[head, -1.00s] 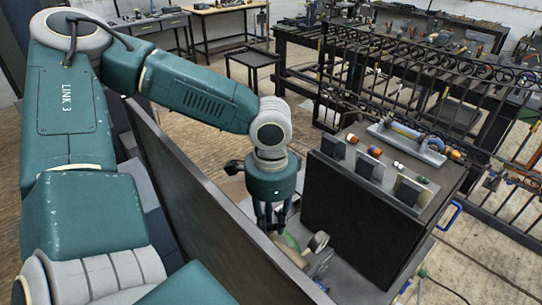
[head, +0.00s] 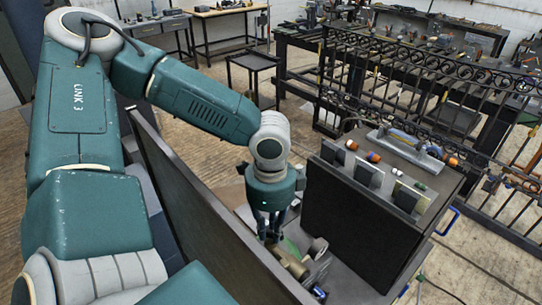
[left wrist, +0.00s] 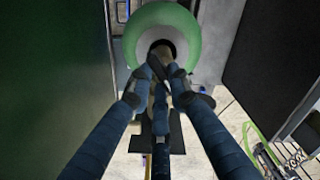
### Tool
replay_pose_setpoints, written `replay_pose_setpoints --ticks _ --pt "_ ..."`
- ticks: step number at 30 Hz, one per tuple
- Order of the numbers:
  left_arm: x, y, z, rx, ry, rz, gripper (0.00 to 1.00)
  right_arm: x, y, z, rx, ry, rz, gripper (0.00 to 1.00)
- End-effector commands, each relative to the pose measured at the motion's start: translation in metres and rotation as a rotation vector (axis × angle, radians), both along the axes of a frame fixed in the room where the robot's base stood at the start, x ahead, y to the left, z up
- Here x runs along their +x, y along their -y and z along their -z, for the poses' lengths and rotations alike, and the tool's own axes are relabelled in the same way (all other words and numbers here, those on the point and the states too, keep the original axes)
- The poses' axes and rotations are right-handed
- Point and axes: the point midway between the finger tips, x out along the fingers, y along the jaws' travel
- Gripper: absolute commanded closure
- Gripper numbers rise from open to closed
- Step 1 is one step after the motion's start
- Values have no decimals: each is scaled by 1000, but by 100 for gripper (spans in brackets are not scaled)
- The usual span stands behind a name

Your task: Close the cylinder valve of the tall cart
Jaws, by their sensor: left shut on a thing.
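My left gripper (head: 272,236) points down between a dark panel and a black box. In the left wrist view its fingers (left wrist: 160,78) converge and are shut on a small dark valve part (left wrist: 160,56) on top of a gas cylinder. The cylinder has a green shoulder (left wrist: 190,38) and a pale grey top; a little green also shows beside the fingers in the head view (head: 292,246). A brass-coloured fitting (head: 291,264) and a round gauge (head: 318,248) sit close by. The fingers hide most of the valve. My right gripper is not in view.
The tall dark panel (head: 205,190) stands close on the left of the gripper. The black box (head: 345,225) with clamps and fittings on top stands close on its right. A blue handle (head: 447,222) sticks out there. An iron gate (head: 420,85) and workbenches are behind.

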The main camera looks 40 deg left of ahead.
Motion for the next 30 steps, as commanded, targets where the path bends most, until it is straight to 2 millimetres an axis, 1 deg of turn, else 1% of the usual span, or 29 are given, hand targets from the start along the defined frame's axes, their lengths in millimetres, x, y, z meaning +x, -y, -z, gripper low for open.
replay_pose_setpoints --ticks 1,3,30 --pt "0 -1 -3 1 0 43 100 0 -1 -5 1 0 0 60" --pt "0 -1 -3 2 -1 109 100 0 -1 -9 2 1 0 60" --pt "0 -5 -2 1 1 964 100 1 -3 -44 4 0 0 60"
